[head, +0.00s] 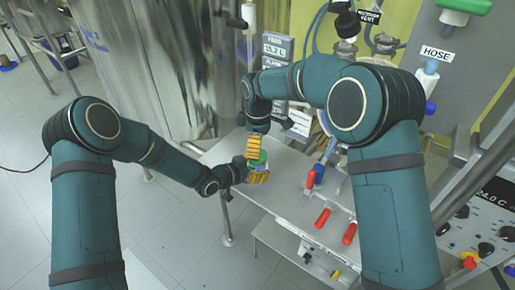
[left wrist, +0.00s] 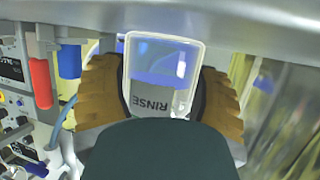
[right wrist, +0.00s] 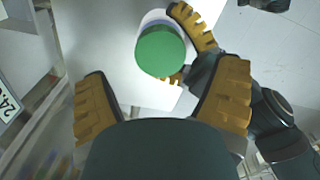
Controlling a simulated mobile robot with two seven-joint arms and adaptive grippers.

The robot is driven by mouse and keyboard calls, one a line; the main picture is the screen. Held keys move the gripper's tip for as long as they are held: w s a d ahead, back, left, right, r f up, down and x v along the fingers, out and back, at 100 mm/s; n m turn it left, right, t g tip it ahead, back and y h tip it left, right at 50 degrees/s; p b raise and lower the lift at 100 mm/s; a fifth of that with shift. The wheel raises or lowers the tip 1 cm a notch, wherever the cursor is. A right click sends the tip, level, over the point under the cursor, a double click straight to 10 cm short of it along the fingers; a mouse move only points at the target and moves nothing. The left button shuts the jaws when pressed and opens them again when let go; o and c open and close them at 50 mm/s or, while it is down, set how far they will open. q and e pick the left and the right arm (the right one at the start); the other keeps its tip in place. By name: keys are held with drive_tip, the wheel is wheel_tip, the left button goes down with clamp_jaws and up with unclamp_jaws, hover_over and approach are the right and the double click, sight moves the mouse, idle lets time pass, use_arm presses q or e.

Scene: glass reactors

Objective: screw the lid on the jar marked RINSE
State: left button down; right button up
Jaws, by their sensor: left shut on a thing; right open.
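The jar marked RINSE (left wrist: 154,103) is clear, with a grey label and blue contents, in the left wrist view. My left gripper (left wrist: 160,78) is shut around its sides. The round green lid (right wrist: 160,51) covers the top of the jar in the right wrist view; whether its thread is engaged cannot be told. My right gripper (right wrist: 163,72) is open above the lid, with one finger to each side and apart from it. In the head view the right gripper (head: 253,148) is just above the left gripper (head: 257,177), with the green lid (head: 262,156) partly hidden between them.
A grey bench (head: 290,190) lies under the jar. Red-handled valves (head: 322,218) stand to its right in the head view. A steel tank (head: 165,65) is behind on the left, and a panel with knobs (head: 478,222) is at the right. Open floor lies left of the bench.

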sight(257, 165)
wheel_tip(257, 165, up, 3)
drive_tip(key=n, duration=0.4)
drive_tip(key=shift+r, duration=0.2)
idle(0.3)
drive_tip(key=shift+f, duration=4.05)
drive_tip(key=c, duration=1.3)
drive_tip(key=shift+m, duration=1.5)
